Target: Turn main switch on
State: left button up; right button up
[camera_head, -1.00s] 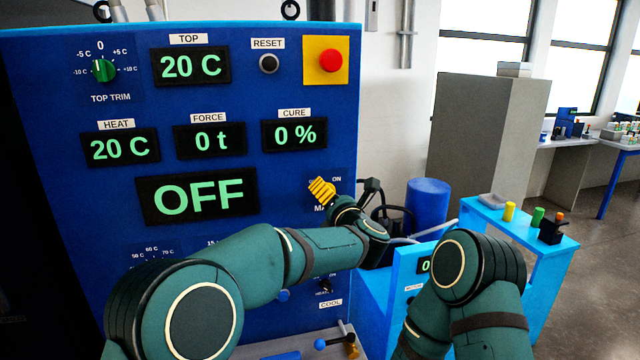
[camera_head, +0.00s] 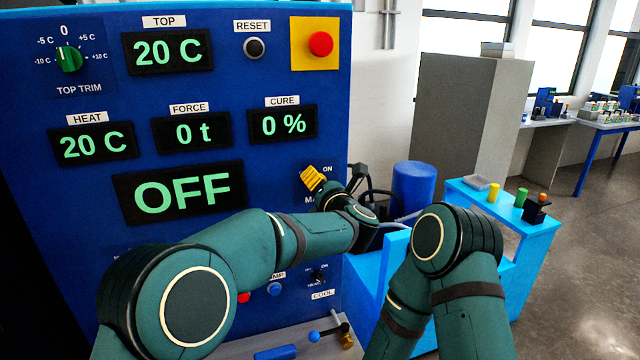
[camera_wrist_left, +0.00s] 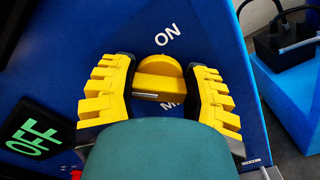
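The main switch (camera_wrist_left: 160,70) is a round yellow knob with a raised bar across it, on the blue panel between an ON label above and a partly hidden label below. In the left wrist view the bar lies roughly crosswise, short of the ON label. My left gripper (camera_wrist_left: 159,88) has its yellow fingers apart, one on each side of the knob, with small gaps visible. In the head view the left gripper (camera_head: 313,178) covers the switch. My right arm is at the right; its gripper is out of view.
The large display (camera_head: 186,192) reads OFF. A red emergency button (camera_head: 321,44) and reset button (camera_head: 254,47) sit above. A blue drum (camera_head: 413,187) and a light blue bench (camera_head: 530,232) stand to the right. Knobs and a lever are low on the panel.

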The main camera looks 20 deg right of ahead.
pick_arm(q)
jog(key=shift+m, duration=0.4)
jog(key=m, duration=0.2)
jog(key=shift+m, duration=0.4)
jog(key=m+p, duration=0.1)
jog(key=m, duration=0.3)
jog(key=shift+d+f+m+p, duration=0.1)
jog(key=shift+m+p, duration=0.2)
jog(key=shift+p, duration=0.05)
jog(key=m+p, duration=0.2)
jog(key=m, duration=0.2)
jog(key=shift+m, duration=0.3)
jog(key=m+p, duration=0.2)
jog(key=m, duration=0.3)
jog(key=shift+f+p, duration=0.2)
jog(key=shift+p, duration=0.1)
jog(key=o, duration=1.2)
jog(key=shift+w, duration=0.1)
jog(key=shift+f, duration=0.1)
